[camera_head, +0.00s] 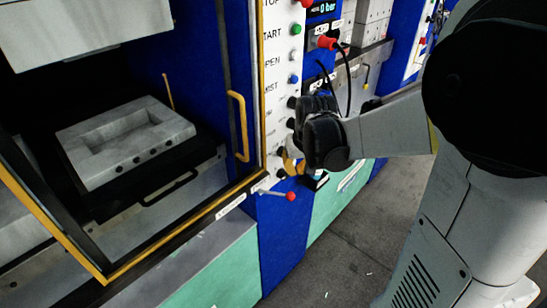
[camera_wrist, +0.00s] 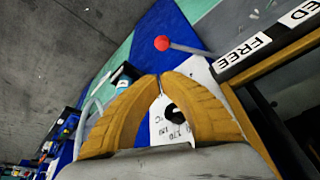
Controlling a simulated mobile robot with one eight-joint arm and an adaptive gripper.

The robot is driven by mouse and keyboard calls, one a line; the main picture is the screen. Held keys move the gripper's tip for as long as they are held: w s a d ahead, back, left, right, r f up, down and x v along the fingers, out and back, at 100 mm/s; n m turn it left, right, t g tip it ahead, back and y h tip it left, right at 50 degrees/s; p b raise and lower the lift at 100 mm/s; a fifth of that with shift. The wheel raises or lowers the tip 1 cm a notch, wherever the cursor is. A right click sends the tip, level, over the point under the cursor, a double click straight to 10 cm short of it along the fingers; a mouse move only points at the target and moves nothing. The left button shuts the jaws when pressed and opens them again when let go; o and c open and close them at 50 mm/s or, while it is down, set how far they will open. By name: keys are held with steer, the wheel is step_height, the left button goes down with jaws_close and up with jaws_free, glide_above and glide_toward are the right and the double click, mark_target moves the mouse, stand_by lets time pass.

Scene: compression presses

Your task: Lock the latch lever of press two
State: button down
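The latch lever (camera_head: 290,196) is a thin grey rod with a red ball knob, at the lower right corner of the press front in the head view. In the wrist view its red knob (camera_wrist: 162,43) is at upper centre, with the rod running right towards a black strip. That strip bears the label FREE (camera_wrist: 241,51) and a cut-off label ending in "ED". My gripper (camera_head: 291,166) is just above the lever in the head view, partly hidden by my wrist. In the wrist view its yellow fingers (camera_wrist: 160,76) meet at the tips, empty and apart from the knob.
The control panel (camera_head: 279,100) with buttons and black knobs stands just behind my gripper. A yellow handle (camera_head: 238,125) and a yellow-edged frame are to the left. Black cables (camera_head: 347,80) hang above my wrist. Grey floor (camera_head: 340,245) is open at lower right.

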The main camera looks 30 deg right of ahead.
mark_target(290, 192)
steer(key=shift+a, duration=0.1)
steer(key=b+x, duration=0.3)
steer(key=x, duration=0.7)
steer(key=shift+b, duration=0.3)
steer(key=shift+s+a+m+h, duration=0.15)
steer(key=shift+s+a+m, duration=0.25)
steer(key=shift+s+m, duration=0.15)
steer(key=shift+s+a+m+h, duration=0.15)
steer(key=shift+s+a+m, duration=0.3)
steer(key=shift+s, duration=0.2)
steer(key=s+a+m+g+h, duration=0.1)
steer(key=s+a+m, duration=0.2)
steer(key=a, duration=0.3)
steer(key=s+a+m, duration=0.3)
steer(key=a+m, duration=0.1)
steer(key=a, duration=0.3)
steer(key=shift+g+h+b, duration=0.4)
steer(key=shift+s, duration=0.1)
steer(key=shift+r, duration=0.1)
